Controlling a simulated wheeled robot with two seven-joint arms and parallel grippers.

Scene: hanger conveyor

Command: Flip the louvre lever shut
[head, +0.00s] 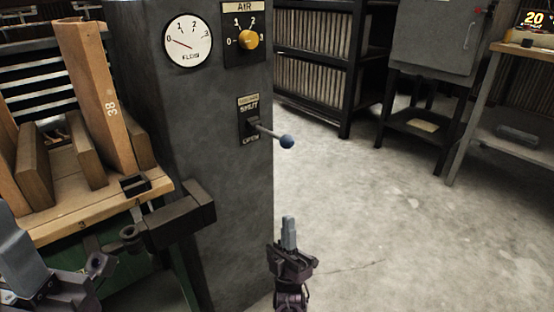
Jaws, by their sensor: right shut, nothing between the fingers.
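The louvre lever (268,133) is a thin metal rod with a blue ball knob (286,141). It sticks out from a dark plate (248,119) on the grey column, with SHUT lettered above and OPEN below. The rod slopes down to the right, its knob at about the height of the OPEN label. My right gripper (288,222) is below the knob in the picture, its fingers pointing up. It is shut and empty, apart from the lever.
The grey column (210,130) carries a round gauge (188,41) and a yellow AIR knob (248,39) above the lever. A wooden rack (95,205) with upright boards stands at left. Black shelving (347,75) and a grey cabinet (435,45) stand behind. Floor right of the column is clear.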

